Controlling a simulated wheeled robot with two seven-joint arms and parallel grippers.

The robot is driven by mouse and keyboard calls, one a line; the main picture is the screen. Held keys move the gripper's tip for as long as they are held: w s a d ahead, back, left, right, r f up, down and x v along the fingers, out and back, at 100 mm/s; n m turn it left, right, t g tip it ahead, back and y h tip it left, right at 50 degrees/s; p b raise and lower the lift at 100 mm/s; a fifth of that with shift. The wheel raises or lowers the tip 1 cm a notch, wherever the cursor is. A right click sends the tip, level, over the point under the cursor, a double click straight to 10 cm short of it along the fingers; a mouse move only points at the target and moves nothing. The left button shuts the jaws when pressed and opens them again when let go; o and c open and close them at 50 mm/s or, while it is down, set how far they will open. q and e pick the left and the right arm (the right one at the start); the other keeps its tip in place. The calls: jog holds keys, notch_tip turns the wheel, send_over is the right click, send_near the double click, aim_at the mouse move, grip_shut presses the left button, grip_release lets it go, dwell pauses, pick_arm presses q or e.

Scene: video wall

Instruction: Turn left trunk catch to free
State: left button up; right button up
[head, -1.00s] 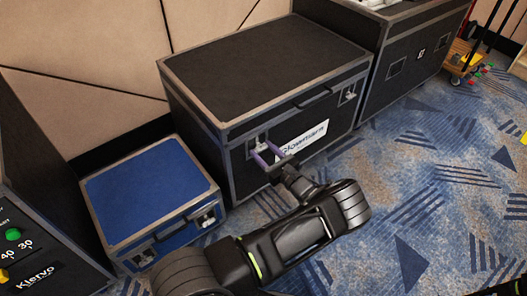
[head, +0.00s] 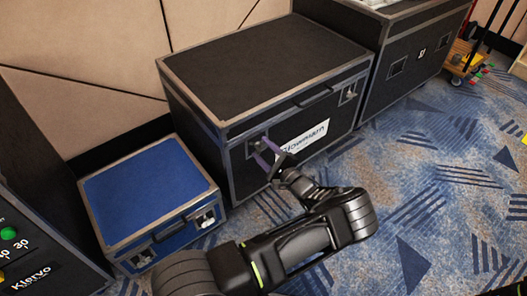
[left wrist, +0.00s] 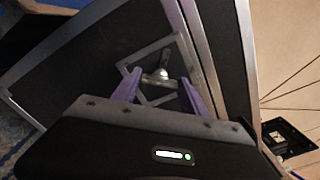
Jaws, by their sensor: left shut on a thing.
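The black trunk (head: 265,65) with metal edges and a white label stands shut against the wall. Its left trunk catch (left wrist: 158,77) is a small metal piece in a recessed square plate on the front. My left gripper (head: 264,149) reaches the trunk's front at this catch. In the left wrist view its purple fingers (left wrist: 159,84) stand on both sides of the catch, shut on it, and the plate looks tilted. In the head view the fingers partly hide the catch. The right trunk catch (head: 348,93) shows on the same front. My right gripper is not in view.
A smaller blue case (head: 147,198) stands close to the left of the trunk. A taller black case (head: 413,50) stands to its right. A dark unit with a green button (head: 8,233) is at the left edge. The patterned carpet (head: 430,190) is open in front.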

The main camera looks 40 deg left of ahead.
pick_arm(q)
jog(key=shift+n+b, duration=0.4)
jog(key=shift+n, duration=3.5)
jog(key=o, duration=1.4)
jog(key=shift+p+v, duration=0.65)
jog(key=shift+v, duration=3.25)
